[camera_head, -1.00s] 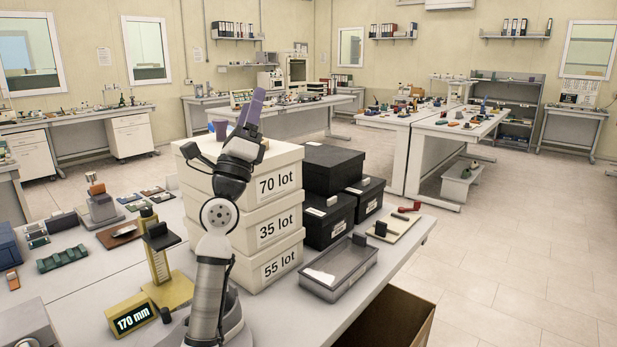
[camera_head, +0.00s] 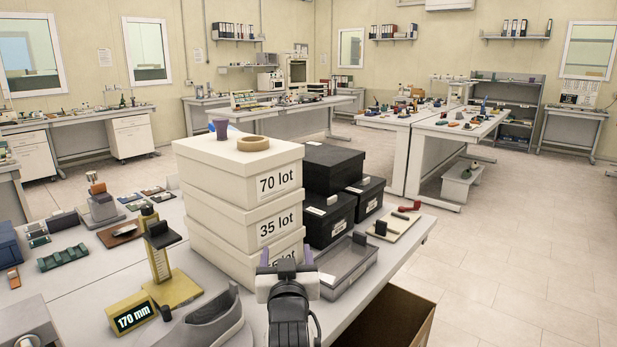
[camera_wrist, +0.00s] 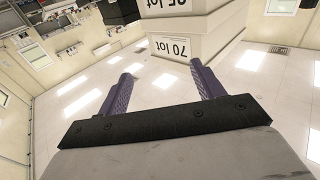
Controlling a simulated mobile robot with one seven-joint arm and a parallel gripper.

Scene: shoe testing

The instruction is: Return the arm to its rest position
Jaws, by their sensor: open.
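My gripper (camera_head: 286,257) is low at the bottom centre of the head view, in front of the box stack and left of the grey tray. Its two purple fingers are apart with nothing between them. The wrist view also shows the open, empty fingers (camera_wrist: 162,76), with the boxes (camera_wrist: 180,50) beyond them and their labels upside down. The white stack of boxes (camera_head: 225,205) is labelled 70 lot and 35 lot; my gripper partly covers the lowest label.
A tape roll (camera_head: 253,143) and a purple cup (camera_head: 220,129) stand on the stack. Black boxes (camera_head: 330,222), a grey tray (camera_head: 348,262) and a yellow gauge (camera_head: 170,265) reading 170 mm stand nearby. A grey shoe-like piece (camera_head: 208,322) is at the front. Open floor lies right.

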